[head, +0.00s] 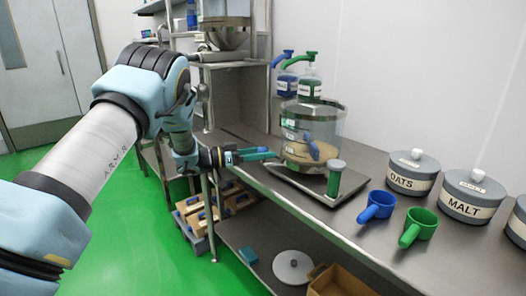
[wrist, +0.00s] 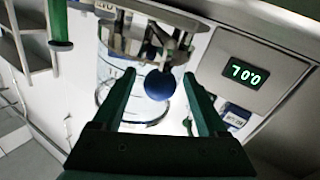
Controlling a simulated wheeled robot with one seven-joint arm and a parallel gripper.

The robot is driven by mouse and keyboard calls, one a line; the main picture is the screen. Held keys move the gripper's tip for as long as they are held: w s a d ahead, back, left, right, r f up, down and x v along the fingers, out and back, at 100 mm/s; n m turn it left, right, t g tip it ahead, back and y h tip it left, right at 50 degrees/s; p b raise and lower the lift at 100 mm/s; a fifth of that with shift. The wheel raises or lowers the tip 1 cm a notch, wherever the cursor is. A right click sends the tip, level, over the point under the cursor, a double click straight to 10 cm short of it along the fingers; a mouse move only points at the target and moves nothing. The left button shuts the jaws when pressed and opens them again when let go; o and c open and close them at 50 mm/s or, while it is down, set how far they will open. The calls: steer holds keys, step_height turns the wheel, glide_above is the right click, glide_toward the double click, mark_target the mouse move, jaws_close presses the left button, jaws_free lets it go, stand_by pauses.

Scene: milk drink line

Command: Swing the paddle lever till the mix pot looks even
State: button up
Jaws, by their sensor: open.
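The mix pot (head: 322,122) is a clear vessel on a metal tray on the bench. Tan contents and a blue shape show through its wall; the mix looks patchy, with pale and tan areas. In the wrist view the clear pot (wrist: 112,72) is behind my fingers. A round blue knob (wrist: 160,85), which looks like the paddle lever's end, appears between the fingertips, with metal parts above it. My gripper (head: 270,154) is level at the pot's left side, and its open fingers (wrist: 155,88) flank the knob in the picture. I cannot tell whether they touch it.
Blue (head: 377,206) and green (head: 418,227) scoops and the OATS (head: 412,178) and MALT (head: 468,198) jars are to the right. Pump bottles (head: 309,84) stand behind.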

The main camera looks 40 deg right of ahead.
steer(key=shift+d, duration=0.1)
jaws_close()
stand_by(0.6)
stand_by(0.8)
